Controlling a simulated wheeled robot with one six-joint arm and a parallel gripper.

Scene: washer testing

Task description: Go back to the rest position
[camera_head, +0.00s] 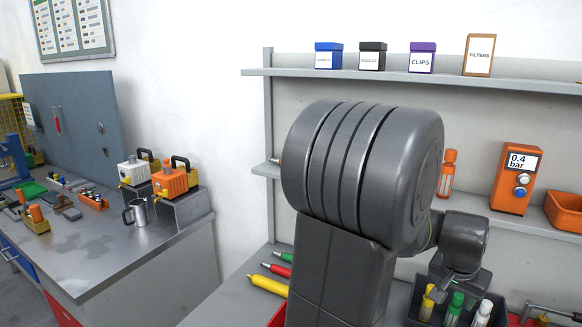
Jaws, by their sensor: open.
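My own grey arm fills the middle of the head view, with a large rounded joint in front. The smaller wrist end of the arm shows behind it at the right. My gripper (447,287) is only partly seen below that wrist, small and dark, just over or in front of a dark bin (408,318). It is open, and I see nothing held in it. The bin holds bottles with yellow (427,302), green (454,308) and white (483,313) parts. I cannot tell whether the gripper touches the bin or bottles.
A shelf (520,85) carries several small boxes. Below stand an orange 0.4 bar gauge (516,180), an orange bottle (446,174) and an orange bin (565,211). At left, a metal bench (120,255) holds a mug (137,212) and tools. Colored tools (268,284) lie left of my arm.

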